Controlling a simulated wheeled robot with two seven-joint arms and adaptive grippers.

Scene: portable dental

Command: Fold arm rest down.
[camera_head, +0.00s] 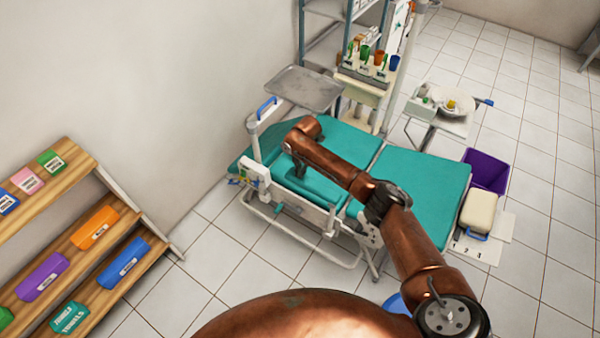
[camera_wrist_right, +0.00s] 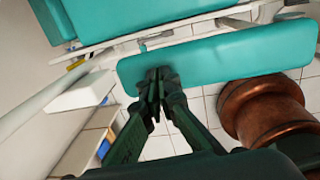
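The treatment chair (camera_head: 425,185) has teal pads and a white frame. A narrow teal arm rest (camera_head: 318,186) lies along its near side; in the right wrist view the arm rest (camera_wrist_right: 225,58) is a long pad across the picture. My right arm reaches over the chair from the lower right. My right gripper (camera_head: 300,168) is small and partly hidden by the arm in the head view. In the right wrist view its dark fingers (camera_wrist_right: 157,85) are together, overlapping the pad's near edge close to its left end. I cannot tell if they touch it. My left gripper is not in view.
A wooden shelf (camera_head: 85,165) with coloured boxes stands at the left. A metal tray (camera_head: 300,88) and a cup stand (camera_head: 362,90) are behind the chair. A purple bin (camera_head: 487,170) and a cream container (camera_head: 478,212) stand right of it. Tiled floor is free at the right.

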